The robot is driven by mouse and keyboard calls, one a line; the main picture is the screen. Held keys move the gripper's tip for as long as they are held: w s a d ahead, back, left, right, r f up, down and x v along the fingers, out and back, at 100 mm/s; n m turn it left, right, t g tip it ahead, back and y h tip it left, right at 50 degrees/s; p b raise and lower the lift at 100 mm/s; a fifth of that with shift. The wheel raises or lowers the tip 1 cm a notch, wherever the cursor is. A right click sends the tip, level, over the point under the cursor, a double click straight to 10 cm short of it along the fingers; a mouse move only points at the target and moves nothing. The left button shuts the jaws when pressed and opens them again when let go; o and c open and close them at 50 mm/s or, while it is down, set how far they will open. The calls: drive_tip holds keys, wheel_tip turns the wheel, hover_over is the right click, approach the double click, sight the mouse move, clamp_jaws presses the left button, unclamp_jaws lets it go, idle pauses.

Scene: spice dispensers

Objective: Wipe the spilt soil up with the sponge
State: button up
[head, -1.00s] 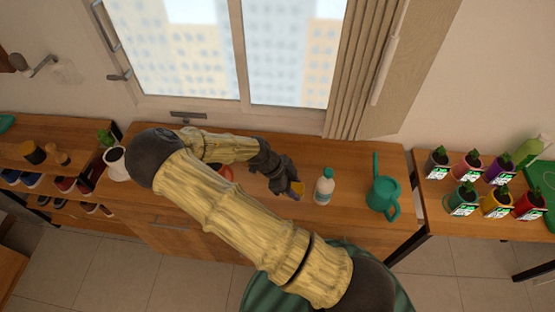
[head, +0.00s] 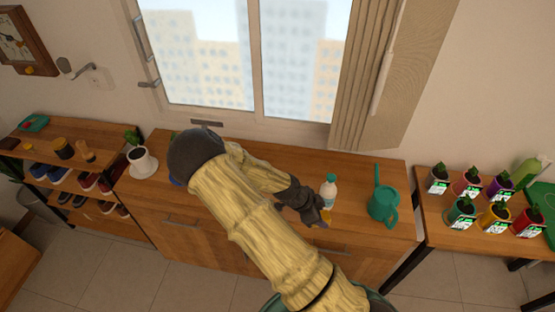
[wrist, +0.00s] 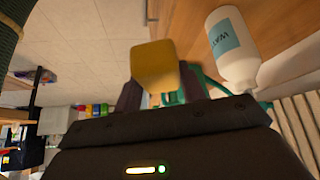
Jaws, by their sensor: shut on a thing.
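My gripper (head: 322,215) is shut on a small yellow sponge (wrist: 155,65), which sits between the two dark fingers in the wrist view. In the head view only a bit of the sponge (head: 323,224) shows at the fingertips, near the front edge of the wooden cabinet top (head: 350,222). I see no spilt soil in either view; my arm hides much of the middle of the cabinet top.
The bottle (wrist: 232,50) stands close to the gripper. A green watering can (head: 383,204) is to its right. A white pot with a plant (head: 142,163) stands at the cabinet's left end. Several small potted plants (head: 467,185) fill the right table. A window is behind.

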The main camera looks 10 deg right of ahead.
drive_tip(key=shift+d+n+t, duration=0.4)
drive_tip(key=shift+d+n, duration=0.35)
drive_tip(key=shift+n, duration=0.05)
drive_tip(key=shift+w+d+f+n+t, duration=0.2)
drive_tip(key=shift+w+d+n+t, duration=0.3)
drive_tip(key=shift+n, duration=0.5)
drive_tip(key=w+a+f+n+t+y, duration=0.1)
drive_tip(key=a+n+t+y, duration=0.1)
drive_tip(key=n, duration=0.5)
drive_tip(key=w+a+f+n+t+y, duration=0.1)
drive_tip(key=w+a+n+t+y, duration=0.1)
drive_tip(key=n, duration=0.5)
drive_tip(key=a+t+y, duration=0.1)
drive_tip(key=a+y, duration=0.1)
drive_tip(key=a, duration=0.1)
drive_tip(key=shift+w+a+f+y, duration=0.15)
drive_tip(key=shift+w+f+y, duration=0.15)
drive_tip(key=shift+f+y, duration=0.1)
drive_tip(key=shift+w, duration=0.1)
